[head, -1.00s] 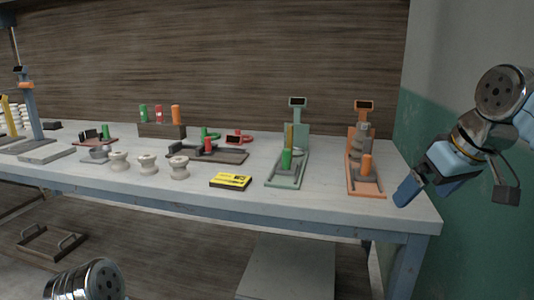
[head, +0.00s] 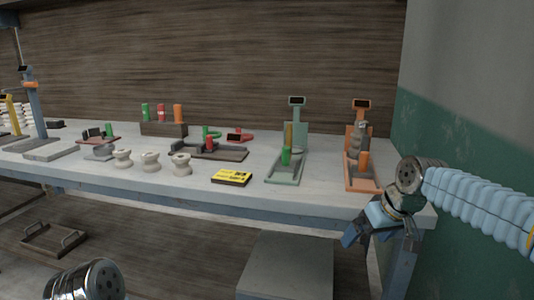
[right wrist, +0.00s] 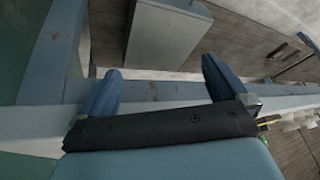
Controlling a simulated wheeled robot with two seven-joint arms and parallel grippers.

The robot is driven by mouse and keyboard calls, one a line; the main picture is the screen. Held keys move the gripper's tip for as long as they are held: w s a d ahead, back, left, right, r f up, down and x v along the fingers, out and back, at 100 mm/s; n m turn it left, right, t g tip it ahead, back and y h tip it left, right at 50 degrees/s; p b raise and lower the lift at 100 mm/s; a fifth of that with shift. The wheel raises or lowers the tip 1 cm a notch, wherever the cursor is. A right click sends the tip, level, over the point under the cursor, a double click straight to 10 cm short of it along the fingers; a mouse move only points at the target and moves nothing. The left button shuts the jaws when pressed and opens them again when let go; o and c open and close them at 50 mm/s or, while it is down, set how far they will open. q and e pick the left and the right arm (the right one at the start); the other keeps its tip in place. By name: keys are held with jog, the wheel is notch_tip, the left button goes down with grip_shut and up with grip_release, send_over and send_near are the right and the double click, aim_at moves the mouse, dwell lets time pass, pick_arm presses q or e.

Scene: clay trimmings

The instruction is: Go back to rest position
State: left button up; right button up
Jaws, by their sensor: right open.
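My right gripper (head: 362,233) hangs in front of the bench's right front corner, below the top's edge. In the right wrist view my right gripper (right wrist: 160,78) has its two blue fingers spread apart with nothing between them. The bench (head: 225,200) has a pale top and a blue-grey frame. My left gripper is out of view; only a round metal part of mine shows at the bottom left of the head view.
An orange stand (head: 361,184) is on the bench close behind my right arm. A grey cabinet (head: 288,265) is under the bench. A wall (head: 455,95) rises at right.

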jog(key=s+a+f+m+g+y, duration=0.1)
jog(key=a+f, duration=0.3)
jog(key=f, duration=1)
jog(key=s+a+f+g, duration=0.1)
jog(key=a+f, duration=0.3)
jog(key=f, duration=0.9)
jog(key=s+a+f+m+g, duration=0.1)
jog(key=s+a+f, duration=0.1)
jog(key=s+f, duration=0.7)
jog(key=s+a+f+m, duration=0.2)
jog(key=s+f, duration=0.8)
jog(key=s, duration=0.2)
jog(key=shift+s+a+m+g+y, duration=0.3)
jog(key=shift+g, duration=0.1)
jog(key=shift+r, duration=0.1)
